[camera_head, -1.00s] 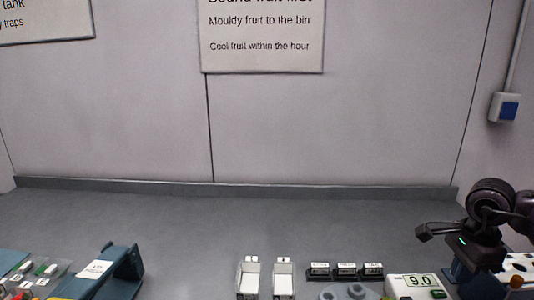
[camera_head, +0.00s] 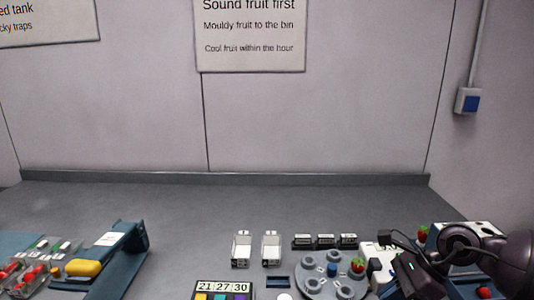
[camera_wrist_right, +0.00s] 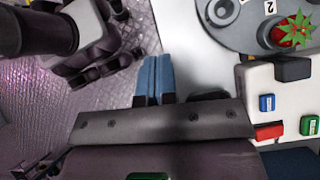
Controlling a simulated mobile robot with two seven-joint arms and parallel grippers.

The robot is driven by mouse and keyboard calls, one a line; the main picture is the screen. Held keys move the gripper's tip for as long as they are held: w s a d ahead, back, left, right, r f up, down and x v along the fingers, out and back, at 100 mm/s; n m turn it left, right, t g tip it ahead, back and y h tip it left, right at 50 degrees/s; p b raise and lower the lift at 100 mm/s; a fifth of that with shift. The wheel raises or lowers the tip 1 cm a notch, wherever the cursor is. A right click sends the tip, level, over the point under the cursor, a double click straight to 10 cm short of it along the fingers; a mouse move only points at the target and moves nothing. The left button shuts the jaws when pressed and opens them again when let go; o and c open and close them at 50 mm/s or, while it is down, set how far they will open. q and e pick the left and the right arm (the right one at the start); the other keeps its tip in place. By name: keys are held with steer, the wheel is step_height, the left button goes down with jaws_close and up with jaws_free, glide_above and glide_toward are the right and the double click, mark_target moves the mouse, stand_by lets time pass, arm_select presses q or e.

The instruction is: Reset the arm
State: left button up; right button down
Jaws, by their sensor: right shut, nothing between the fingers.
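My right arm comes in from the right in the head view, with its dark gripper (camera_head: 386,238) over the right end of the bench, near a white box. In the right wrist view the two blue fingers of this gripper (camera_wrist_right: 156,62) lie side by side, shut and empty. They point at a bare patch beside a grey round carousel (camera_wrist_right: 232,22) and touch nothing that I can see. My left gripper does not show in the head view.
The carousel (camera_head: 320,284) holds a strawberry (camera_head: 358,265). A blue rack (camera_head: 128,262) and a yellow object (camera_head: 84,268) stand left. The bench's back is clear.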

steer(key=a+r+m+t+y, duration=0.6)
steer(key=a+m+t, duration=0.55)
steer(key=m, duration=0.65)
steer(key=s+d+f+m+h, duration=0.3)
steer(key=d+f+m+h, duration=0.4)
steer(key=m, duration=0.5)
steer(key=s+d+f+m+h, duration=0.5)
steer(key=m+h, duration=0.4)
steer(key=m, duration=0.4)
steer(key=s+f+m+g+y, duration=0.1)
steer(key=s+f+m+g, duration=0.35)
steer(key=s, duration=0.35)
steer(key=s+f+m+g+y, duration=0.1)
steer(key=s+f+m+g, duration=0.35)
steer(key=s, duration=0.45)
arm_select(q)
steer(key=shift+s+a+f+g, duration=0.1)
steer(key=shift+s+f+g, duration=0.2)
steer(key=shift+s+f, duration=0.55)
arm_select(e)
steer(key=w+a+f+n+t, duration=0.1)
steer(key=w+f+t, duration=0.6)
steer(key=f, duration=0.3)
steer(key=shift+w+n+t, duration=0.35)
steer(key=shift+w+n, duration=0.05)
steer(key=shift+w, duration=0.1)
